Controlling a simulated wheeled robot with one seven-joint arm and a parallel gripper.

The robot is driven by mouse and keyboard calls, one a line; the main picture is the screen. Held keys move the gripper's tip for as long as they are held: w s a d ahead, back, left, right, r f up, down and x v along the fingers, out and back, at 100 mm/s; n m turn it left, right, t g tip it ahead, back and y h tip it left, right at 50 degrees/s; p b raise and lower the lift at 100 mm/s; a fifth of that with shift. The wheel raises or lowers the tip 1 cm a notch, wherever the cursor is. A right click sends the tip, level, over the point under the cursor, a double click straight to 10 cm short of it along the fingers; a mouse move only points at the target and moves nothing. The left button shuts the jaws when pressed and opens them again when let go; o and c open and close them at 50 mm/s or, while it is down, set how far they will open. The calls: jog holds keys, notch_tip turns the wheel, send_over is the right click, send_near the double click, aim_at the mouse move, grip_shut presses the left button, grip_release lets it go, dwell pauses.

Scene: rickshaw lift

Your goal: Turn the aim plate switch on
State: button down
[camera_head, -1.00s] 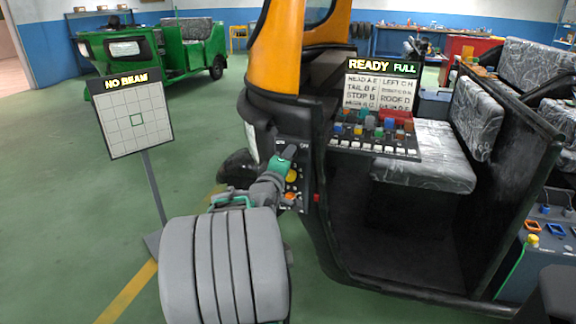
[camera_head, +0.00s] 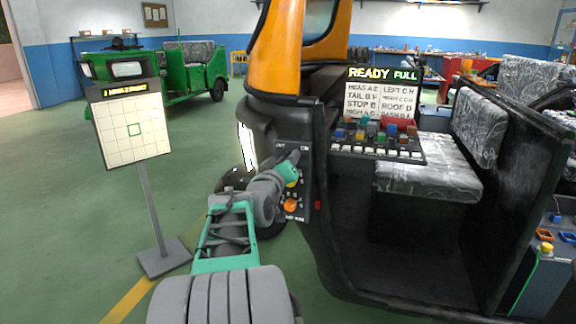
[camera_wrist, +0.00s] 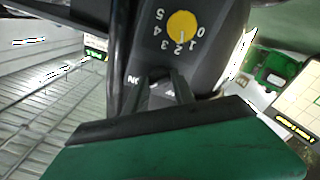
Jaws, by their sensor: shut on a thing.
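The switch panel (camera_head: 311,175) is a dark plate on the orange rickshaw's front side. "ON" is lettered at its top right corner. My gripper (camera_head: 294,157) is at the panel's upper part, shut on the switch there, which its fingers mostly hide. In the wrist view my gripper (camera_wrist: 165,86) has its two dark fingers close together against the panel, beside an upside-down "ON" label. A yellow dial (camera_wrist: 182,24) numbered 0 to 5 is just beyond the fingertips. The white gridded aim board (camera_head: 133,145) stands at left, its small yellow header too blurred to read.
An orange knob (camera_head: 291,205) sits low on the panel. A lit white lamp (camera_head: 247,145) is on the rickshaw's front. A sign (camera_head: 383,74) reads "READY FULL" above a tray of colored parts. A green rickshaw (camera_head: 190,68) is behind. Green floor at left is clear around the board's stand.

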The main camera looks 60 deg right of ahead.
dwell(0.4)
jog(key=c, duration=1.1)
grip_release()
jog(key=shift+o, duration=0.2)
jog(key=s+a+p, duration=0.1)
jog(key=a, duration=0.6)
jog(key=shift+a, duration=0.35)
jog(key=shift+s, duration=0.1)
